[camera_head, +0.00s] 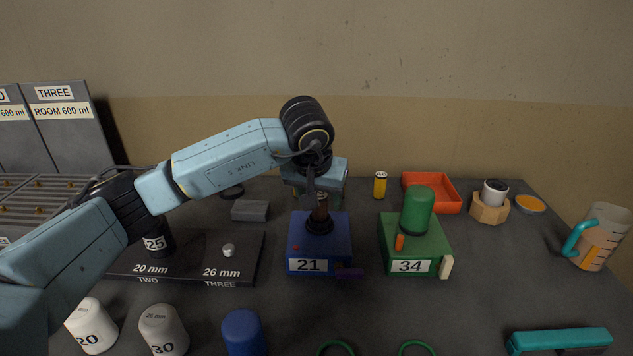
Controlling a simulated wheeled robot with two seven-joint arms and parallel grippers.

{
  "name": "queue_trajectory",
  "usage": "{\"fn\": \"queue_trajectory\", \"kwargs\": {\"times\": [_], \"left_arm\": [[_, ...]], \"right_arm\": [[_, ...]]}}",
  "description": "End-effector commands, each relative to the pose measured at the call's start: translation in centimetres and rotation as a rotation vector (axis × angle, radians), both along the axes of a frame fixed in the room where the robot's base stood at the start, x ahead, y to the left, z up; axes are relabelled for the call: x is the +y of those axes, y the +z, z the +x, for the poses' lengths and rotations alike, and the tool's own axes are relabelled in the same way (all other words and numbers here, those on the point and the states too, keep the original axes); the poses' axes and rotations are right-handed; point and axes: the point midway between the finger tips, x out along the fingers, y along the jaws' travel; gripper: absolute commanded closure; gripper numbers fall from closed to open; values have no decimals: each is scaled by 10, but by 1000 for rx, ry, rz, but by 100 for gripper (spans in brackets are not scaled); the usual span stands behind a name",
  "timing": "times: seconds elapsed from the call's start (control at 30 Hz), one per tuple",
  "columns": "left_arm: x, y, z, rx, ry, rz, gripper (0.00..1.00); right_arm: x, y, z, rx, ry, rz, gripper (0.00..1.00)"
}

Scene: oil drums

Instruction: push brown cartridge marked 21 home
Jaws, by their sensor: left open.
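The brown cartridge (320,211) stands upright in the black collar (320,226) on top of the blue housing (320,248), whose front label reads 21. Part of the cartridge shows above the collar; its upper end is hidden by my gripper. My left gripper (314,197) points down at the cartridge from above, with one dark finger in front of or beside it. It is open; whether it touches the cartridge I cannot tell. My right gripper is not in view.
A green housing marked 34 (416,262) with a green cylinder (417,210) stands just right. A black rack (190,256) with a dark piece marked 25 (157,240) is left. Behind are a yellow cylinder (380,185) and an orange tray (432,207). A jug (601,237) stands far right.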

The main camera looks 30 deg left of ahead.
Motion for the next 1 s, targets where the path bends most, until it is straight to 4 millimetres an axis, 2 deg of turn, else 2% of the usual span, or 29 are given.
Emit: {"fn": "queue_trajectory", "kwargs": {"times": [0.2, 0.53, 0.9, 1.0], "left_arm": [[1, -18, 8, 0, -1, -2, 45], [1, -20, 8, -1, -1, -2, 45], [1, -20, 8, 0, -1, -2, 93], [1, -20, 8, 0, -1, -2, 95]], "right_arm": [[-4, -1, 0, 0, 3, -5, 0], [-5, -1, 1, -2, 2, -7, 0], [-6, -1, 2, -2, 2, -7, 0], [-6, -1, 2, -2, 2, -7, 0]]}}
